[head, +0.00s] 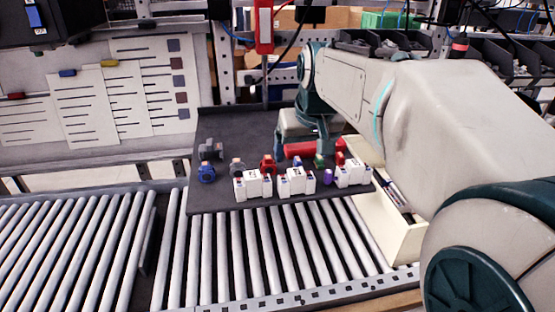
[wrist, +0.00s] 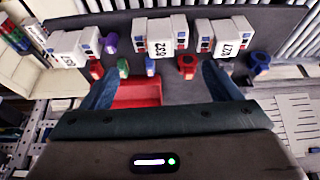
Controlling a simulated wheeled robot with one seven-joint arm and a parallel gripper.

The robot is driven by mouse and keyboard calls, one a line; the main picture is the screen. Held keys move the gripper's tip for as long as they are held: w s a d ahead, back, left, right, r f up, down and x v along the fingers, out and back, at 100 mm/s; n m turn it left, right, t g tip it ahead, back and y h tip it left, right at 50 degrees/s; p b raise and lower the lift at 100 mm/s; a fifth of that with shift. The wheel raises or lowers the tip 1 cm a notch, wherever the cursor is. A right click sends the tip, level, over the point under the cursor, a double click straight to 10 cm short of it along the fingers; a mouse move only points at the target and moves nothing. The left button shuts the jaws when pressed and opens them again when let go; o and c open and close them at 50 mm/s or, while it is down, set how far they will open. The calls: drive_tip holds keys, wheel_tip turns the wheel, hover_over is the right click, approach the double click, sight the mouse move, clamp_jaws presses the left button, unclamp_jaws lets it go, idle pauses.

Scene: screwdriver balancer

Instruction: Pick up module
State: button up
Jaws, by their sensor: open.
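Three white modules with printed numbers stand in a row near the front edge of the dark tray (head: 225,130): a left one (head: 253,184), a middle one (head: 297,181) and a right one (head: 352,173). The wrist view shows the row reversed, with modules at left (wrist: 68,48), middle (wrist: 160,38) and right (wrist: 222,38). My gripper (wrist: 158,72) is open and empty. Its two dark blue fingers are spread above the tray, behind the module row, with the middle module ahead between them. In the head view my gripper (head: 304,148) is partly hidden by my arm.
A red piece (wrist: 137,92) lies beneath my gripper. A cream bin (head: 392,232) adjoins the tray's right side. Roller conveyors (head: 225,255) run in front.

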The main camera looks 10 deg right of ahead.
sight(297, 172)
drive_tip(key=p+x, duration=0.1)
drive_tip(key=x, duration=0.8)
drive_tip(key=shift+w+f, duration=0.15)
drive_tip(key=shift+f, duration=0.05)
drive_tip(key=shift+c, duration=0.3)
drive_tip(key=c, duration=0.7)
